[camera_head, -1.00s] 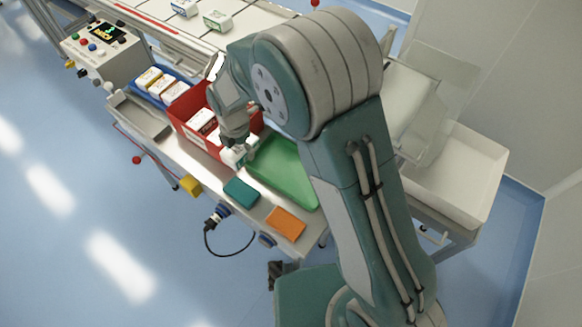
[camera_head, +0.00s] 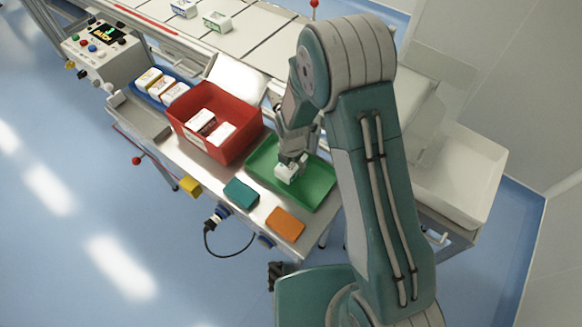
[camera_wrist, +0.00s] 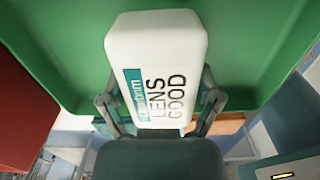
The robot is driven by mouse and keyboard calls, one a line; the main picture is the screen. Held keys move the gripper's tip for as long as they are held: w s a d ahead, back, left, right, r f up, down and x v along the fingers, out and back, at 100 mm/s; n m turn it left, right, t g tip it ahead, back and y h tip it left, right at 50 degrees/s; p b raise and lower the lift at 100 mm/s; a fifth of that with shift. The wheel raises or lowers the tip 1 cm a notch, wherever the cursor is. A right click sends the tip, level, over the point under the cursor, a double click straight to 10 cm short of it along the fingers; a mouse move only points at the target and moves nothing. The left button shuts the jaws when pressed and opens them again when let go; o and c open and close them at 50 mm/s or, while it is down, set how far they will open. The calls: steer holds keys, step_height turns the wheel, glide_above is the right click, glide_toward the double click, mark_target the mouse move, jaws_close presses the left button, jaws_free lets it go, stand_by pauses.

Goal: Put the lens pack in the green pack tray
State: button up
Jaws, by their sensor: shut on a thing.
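The lens pack (camera_wrist: 155,65) is a white box with a teal label and the words LENS GOOD. My gripper (camera_wrist: 160,105) is shut on it, with one finger on each side. In the head view my gripper (camera_head: 290,160) points down over the green pack tray (camera_head: 318,196), and the white lens pack (camera_head: 286,173) shows below the fingers, within the tray's outline. The tray also fills the background of the wrist view (camera_wrist: 250,40). I cannot tell whether the pack touches the tray floor.
A red bin (camera_head: 238,148) with white packs stands left of the tray. A blue tray (camera_head: 150,98) of packs is farther left. A teal block (camera_head: 241,192) and an orange block (camera_head: 285,223) lie in front of the green tray. Behind is a conveyor (camera_head: 255,35) with packs.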

steer(key=shift+f, duration=0.9)
steer(key=o, duration=1)
step_height(320, 180, up, 12)
steer(key=shift+r, duration=0.1)
